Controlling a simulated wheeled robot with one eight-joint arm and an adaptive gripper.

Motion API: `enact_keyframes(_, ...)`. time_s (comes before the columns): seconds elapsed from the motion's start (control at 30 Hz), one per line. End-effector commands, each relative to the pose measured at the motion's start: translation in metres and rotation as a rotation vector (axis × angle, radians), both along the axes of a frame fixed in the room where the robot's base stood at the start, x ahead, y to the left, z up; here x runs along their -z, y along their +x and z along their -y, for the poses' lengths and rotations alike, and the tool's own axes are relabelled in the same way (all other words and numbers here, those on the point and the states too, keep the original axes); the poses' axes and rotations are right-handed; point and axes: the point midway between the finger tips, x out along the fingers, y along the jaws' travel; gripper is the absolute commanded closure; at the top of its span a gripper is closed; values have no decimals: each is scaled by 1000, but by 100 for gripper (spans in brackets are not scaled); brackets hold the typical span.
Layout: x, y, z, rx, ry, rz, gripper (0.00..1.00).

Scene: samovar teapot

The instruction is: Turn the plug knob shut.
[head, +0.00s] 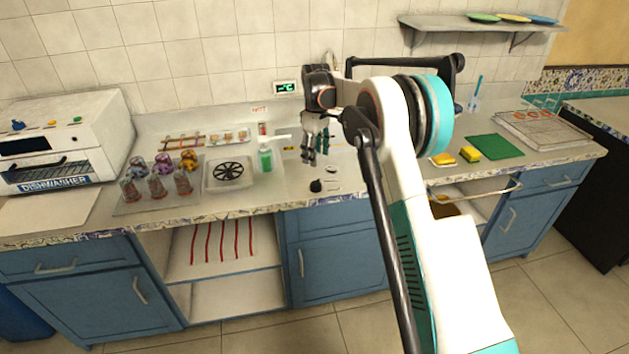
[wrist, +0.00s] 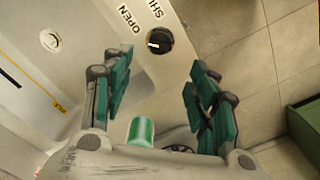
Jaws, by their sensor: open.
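The plug knob (wrist: 159,41) is a small round black knob with a pale pointer mark. The pointer is on the OPEN side. In the head view the knob is likely the dark round spot (head: 316,186) near the counter's front edge. My gripper (wrist: 161,66) is open and empty, its green-padded fingers spread to either side of the knob in the wrist view. In the head view my gripper (head: 316,150) hangs above the counter behind the knob, apart from it.
A soap bottle (head: 265,158) with a white pump stands left of my gripper. Sponges (head: 470,154) and a green mat (head: 495,146) lie to the right.

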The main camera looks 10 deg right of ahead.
Motion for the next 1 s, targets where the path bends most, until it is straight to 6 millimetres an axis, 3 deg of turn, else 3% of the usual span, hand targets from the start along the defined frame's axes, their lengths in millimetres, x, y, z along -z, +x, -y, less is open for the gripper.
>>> enact_keyframes(0.3,67,0,0,1,0,0,46)
enact_keyframes(0.5,98,0,0,1,0,1,46)
enact_keyframes(0.7,113,0,0,1,0,1,46)
enact_keyframes(1.0,115,0,0,1,0,1,46)
